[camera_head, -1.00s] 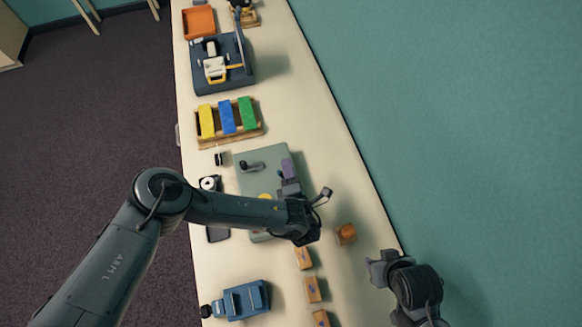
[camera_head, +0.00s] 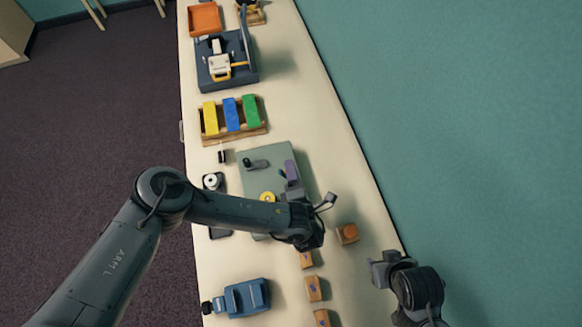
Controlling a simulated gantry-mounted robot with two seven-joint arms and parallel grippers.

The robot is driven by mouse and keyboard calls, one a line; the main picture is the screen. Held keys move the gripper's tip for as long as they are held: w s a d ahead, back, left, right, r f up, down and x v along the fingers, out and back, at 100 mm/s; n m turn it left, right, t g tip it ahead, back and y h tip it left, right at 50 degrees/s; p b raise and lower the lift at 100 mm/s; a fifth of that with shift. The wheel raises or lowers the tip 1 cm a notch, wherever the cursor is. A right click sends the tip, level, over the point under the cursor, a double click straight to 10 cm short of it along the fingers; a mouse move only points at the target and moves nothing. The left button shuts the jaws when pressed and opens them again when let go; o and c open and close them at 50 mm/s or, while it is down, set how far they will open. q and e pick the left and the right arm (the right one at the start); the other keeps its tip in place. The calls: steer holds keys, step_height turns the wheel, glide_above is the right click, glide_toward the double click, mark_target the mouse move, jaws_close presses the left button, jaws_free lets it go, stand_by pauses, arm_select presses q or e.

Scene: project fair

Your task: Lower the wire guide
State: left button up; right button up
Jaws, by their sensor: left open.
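A grey-green board (camera_head: 262,180) lies mid-table with a dark lever (camera_head: 256,163), a yellow disc (camera_head: 267,197) and an upright purple part (camera_head: 291,173) on it. The purple part may be the wire guide; I cannot tell for certain. My left arm crosses the front of the board and hides part of it. My left gripper (camera_head: 313,241) is open beyond the board's front right corner, and its fingertips are hard to make out.
An orange-topped wooden block (camera_head: 347,233) sits right of my left gripper. Several wooden blocks (camera_head: 313,289) line up below it. A blue device (camera_head: 245,298) stands front left. A rack (camera_head: 236,133) of yellow, blue and green blocks stands behind the board. The teal wall is at right.

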arm_select(q)
steer(key=v, duration=0.8)
steer(key=shift+r+p, duration=0.2)
steer(key=shift+p, duration=0.1)
steer(key=shift+s+d, duration=0.1)
steer(key=shift+s, duration=0.4)
